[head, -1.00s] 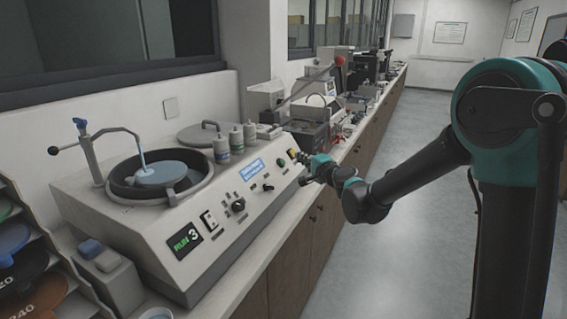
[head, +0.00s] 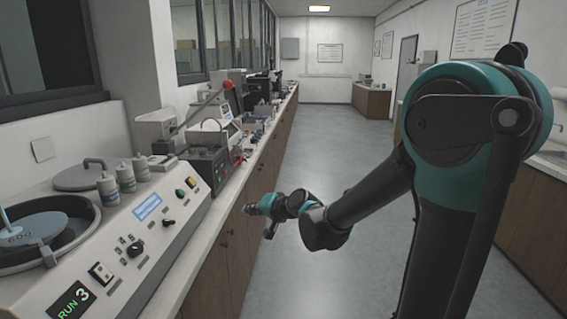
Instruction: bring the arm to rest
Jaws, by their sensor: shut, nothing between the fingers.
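My arm, teal and black, reaches from the right side of the head view down toward the middle. My gripper (head: 251,209) is small and dark at the arm's far end. It is shut and empty, over the aisle side of the bench front and apart from the machines. Its fingertips are too small to make out in detail.
A grey grinding machine (head: 122,245) with a RUN 3 display stands on the left bench. Behind it is a press-like unit with a red-knobbed lever (head: 228,84). Brown cabinets (head: 233,235) line the bench. The grey aisle floor (head: 318,160) is clear.

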